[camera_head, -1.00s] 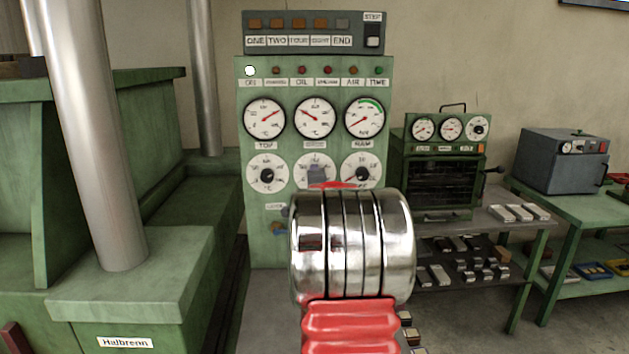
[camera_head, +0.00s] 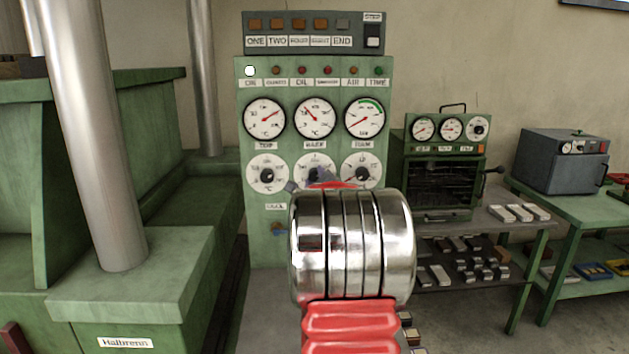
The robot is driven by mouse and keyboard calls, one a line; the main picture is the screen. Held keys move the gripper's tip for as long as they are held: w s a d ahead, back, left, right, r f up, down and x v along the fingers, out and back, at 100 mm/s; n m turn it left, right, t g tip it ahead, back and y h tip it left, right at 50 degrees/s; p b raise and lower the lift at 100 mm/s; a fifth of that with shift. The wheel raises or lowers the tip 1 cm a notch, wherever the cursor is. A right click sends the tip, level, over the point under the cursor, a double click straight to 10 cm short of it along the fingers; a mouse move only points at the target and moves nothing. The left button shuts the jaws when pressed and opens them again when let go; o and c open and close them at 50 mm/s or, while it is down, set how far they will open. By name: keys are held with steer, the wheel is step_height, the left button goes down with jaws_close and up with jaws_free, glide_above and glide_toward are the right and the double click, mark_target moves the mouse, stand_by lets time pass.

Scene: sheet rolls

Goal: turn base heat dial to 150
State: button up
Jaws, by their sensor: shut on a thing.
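The green control panel (camera_head: 242,200) stands ahead with three round gauges over a row of three white dials. The middle dial (camera_head: 312,158), under the middle gauge (camera_head: 314,118) whose label looks like BASE, is partly covered by my gripper. My gripper (camera_head: 320,176) is at this dial, shut on its knob and turned at a slant. My chrome and red wrist hides most of the fingers and the dial's lower part, so its setting cannot be read. The middle gauge's red needle points up and left.
The left dial (camera_head: 267,174) and right dial (camera_head: 361,171) sit close on either side. A row of buttons (camera_head: 299,24) tops the panel. Green machinery (camera_head: 130,260) stands at left. A small green oven (camera_head: 446,175) and a bench with metal blocks (camera_head: 520,212) are at right.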

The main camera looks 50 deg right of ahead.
steer(key=shift+d+f+m, duration=0.1)
steer(key=shift+f+m, duration=0.1)
steer(key=shift+m, duration=0.1)
steer(key=o, duration=1)
steer(key=shift+r, duration=0.1)
steer(key=shift+o, duration=0.2)
steer(key=v, duration=1.4)
